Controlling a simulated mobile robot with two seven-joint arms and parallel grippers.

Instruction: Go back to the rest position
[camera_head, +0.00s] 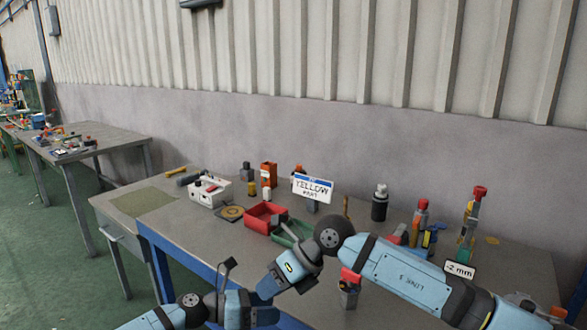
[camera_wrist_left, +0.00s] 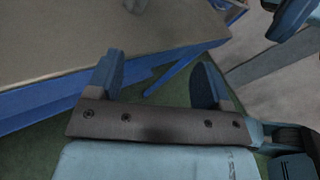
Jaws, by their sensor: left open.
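In the left wrist view my left gripper (camera_wrist_left: 156,72) is open, with its two blue fingers wide apart and nothing between them. Beyond the fingers are the table's front edge and the green floor. In the head view my left arm comes in at the bottom left, with its wrist (camera_head: 238,308) low in front of the table edge. My right arm (camera_head: 410,280) crosses from the bottom right and bends down at a dark joint. Its end (camera_head: 270,286) hangs close to my left wrist, and its jaws cannot be made out.
Another table (camera_head: 110,142) stands left. Green floor is clear at left.

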